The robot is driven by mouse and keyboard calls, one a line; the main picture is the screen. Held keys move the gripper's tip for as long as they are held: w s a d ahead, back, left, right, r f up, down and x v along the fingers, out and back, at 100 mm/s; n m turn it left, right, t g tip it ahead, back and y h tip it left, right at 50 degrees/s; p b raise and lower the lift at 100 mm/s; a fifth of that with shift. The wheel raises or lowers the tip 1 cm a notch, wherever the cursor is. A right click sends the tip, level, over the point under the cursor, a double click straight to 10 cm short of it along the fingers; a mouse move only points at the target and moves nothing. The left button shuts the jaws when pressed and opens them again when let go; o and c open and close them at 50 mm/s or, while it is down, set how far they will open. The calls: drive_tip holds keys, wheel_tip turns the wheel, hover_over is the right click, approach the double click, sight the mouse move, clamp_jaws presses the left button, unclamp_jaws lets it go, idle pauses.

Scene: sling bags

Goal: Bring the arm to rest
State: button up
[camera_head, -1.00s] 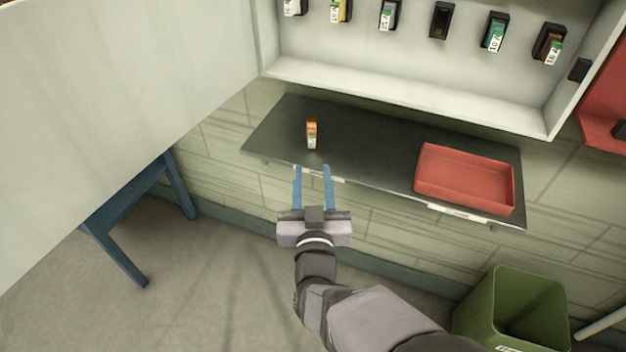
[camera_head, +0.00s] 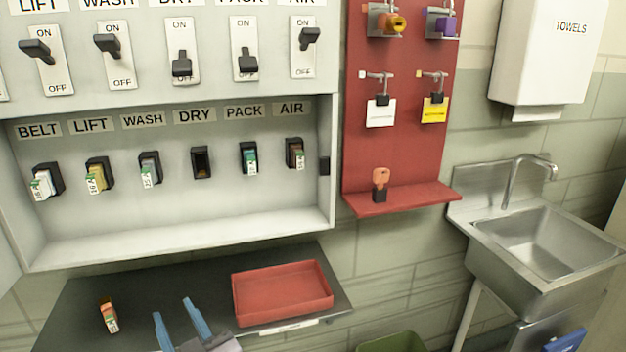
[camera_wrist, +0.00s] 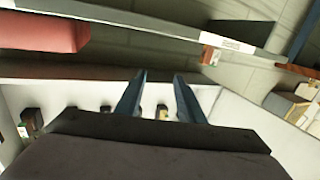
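My gripper (camera_head: 180,322) has two blue fingers spread apart with nothing between them. It is at the bottom of the head view, in front of the dark shelf (camera_head: 203,276). In the wrist view my gripper (camera_wrist: 158,90) is also open and empty. A small orange and white fuse-like piece (camera_head: 109,315) stands on the shelf to the left of the fingers, apart from them. The shallow red tray (camera_head: 283,292) sits on the shelf to the right of the fingers and looks empty.
Above the shelf is a grey panel with labelled switches (camera_head: 182,65) and a row of fuse slots; the DRY slot (camera_head: 201,162) looks empty. To the right are a red lock board (camera_head: 400,135), a steel sink (camera_head: 535,245), a towel dispenser (camera_head: 548,55) and a green bin (camera_head: 392,343).

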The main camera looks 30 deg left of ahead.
drive_tip(key=w+d+r+t+h+b, duration=0.2)
drive_tip(key=w+d, duration=0.8)
drive_tip(key=w+d+r+t+h+b, duration=0.1)
drive_tip(key=w+d+r+h, duration=0.1)
drive_tip(key=w+d, duration=0.8)
drive_tip(key=w+d+f+m+g+h+p, duration=0.1)
drive_tip(key=w+d+f+m+h, duration=0.25)
drive_tip(key=d, duration=0.65)
drive_tip(key=d+f+m+g+h+p, duration=0.15)
drive_tip(key=d+f+h, duration=0.25)
drive_tip(key=d+f, duration=0.4)
drive_tip(key=s+d+f+m+g+h, duration=0.1)
drive_tip(key=s+d+f+m, duration=0.15)
drive_tip(key=d, duration=0.25)
drive_tip(key=s+d+f+m+g+h+p, duration=0.1)
drive_tip(key=s+d+f, duration=0.1)
drive_tip(key=s+d, duration=0.15)
drive_tip(key=s+d+f+m+g+h, duration=0.1)
drive_tip(key=s+d+f+h, duration=0.1)
drive_tip(key=d, duration=0.4)
drive_tip(key=s+d+f+m+g+p, duration=0.25)
drive_tip(key=s+d+m+g, duration=0.35)
drive_tip(key=s, duration=0.7)
wheel_tip(320, 180, up, 18)
drive_tip(key=n+t+p, duration=0.1)
drive_tip(key=n+p, duration=0.1)
drive_tip(key=p, duration=1.6)
drive_tip(key=shift+w+d+r, duration=0.15)
drive_tip(key=shift+w+d, duration=0.15)
drive_tip(key=shift+d, duration=0.05)
